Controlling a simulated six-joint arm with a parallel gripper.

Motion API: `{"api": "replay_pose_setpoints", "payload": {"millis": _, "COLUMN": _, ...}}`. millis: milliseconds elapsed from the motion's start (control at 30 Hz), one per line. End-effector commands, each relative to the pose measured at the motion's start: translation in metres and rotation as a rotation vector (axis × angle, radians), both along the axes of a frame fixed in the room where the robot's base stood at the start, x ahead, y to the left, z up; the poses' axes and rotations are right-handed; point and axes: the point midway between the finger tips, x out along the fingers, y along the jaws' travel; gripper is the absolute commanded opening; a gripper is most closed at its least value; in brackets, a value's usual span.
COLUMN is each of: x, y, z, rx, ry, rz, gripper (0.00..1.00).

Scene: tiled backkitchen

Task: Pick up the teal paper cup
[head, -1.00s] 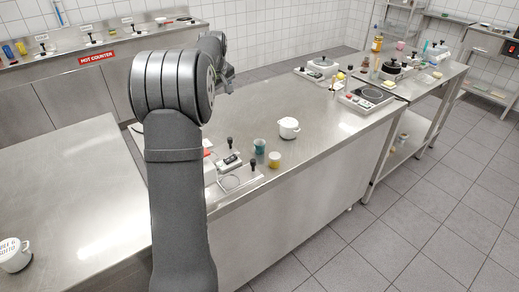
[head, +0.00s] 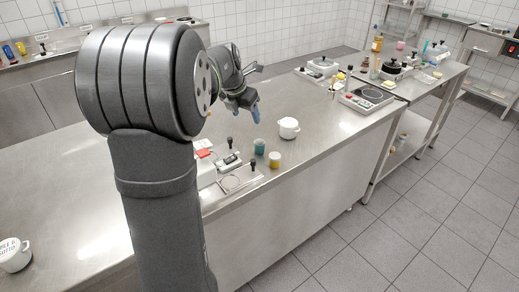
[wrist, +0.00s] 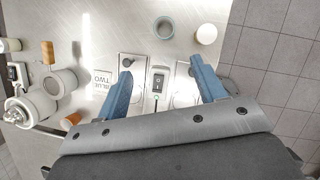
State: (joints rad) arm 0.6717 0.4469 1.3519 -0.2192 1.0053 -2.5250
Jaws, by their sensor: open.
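The teal paper cup (head: 260,146) stands upright on the steel counter near its front edge. In the wrist view its round rim (wrist: 164,27) shows at the top, beyond my fingertips. My gripper (wrist: 160,68) is open, with its two blue fingers apart and nothing between them but the counter and a switch box below. In the head view my gripper (head: 254,113) hangs above the counter, behind the cup and apart from it.
A yellow cup (head: 274,159) stands close beside the teal cup. A white lidded pot (head: 288,127) is to the right. Black-knobbed switch boxes (head: 229,158) are to the left.

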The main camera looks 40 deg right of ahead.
Motion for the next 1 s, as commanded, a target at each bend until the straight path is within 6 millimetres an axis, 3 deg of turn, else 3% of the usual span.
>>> {"api": "replay_pose_setpoints", "payload": {"millis": 167, "x": 0.000, "y": -0.005, "z": -0.016, "rx": -0.003, "ry": 0.016, "rz": 0.025, "gripper": 0.63}}
{"api": "replay_pose_setpoints", "payload": {"millis": 600, "x": 0.013, "y": -0.038, "z": -0.099, "rx": -0.002, "ry": 0.013, "rz": 0.022, "gripper": 0.63}}
{"api": "replay_pose_setpoints", "payload": {"millis": 1000, "x": 0.015, "y": -0.052, "z": -0.126, "rx": -0.003, "ry": 0.011, "rz": 0.020, "gripper": 0.63}}
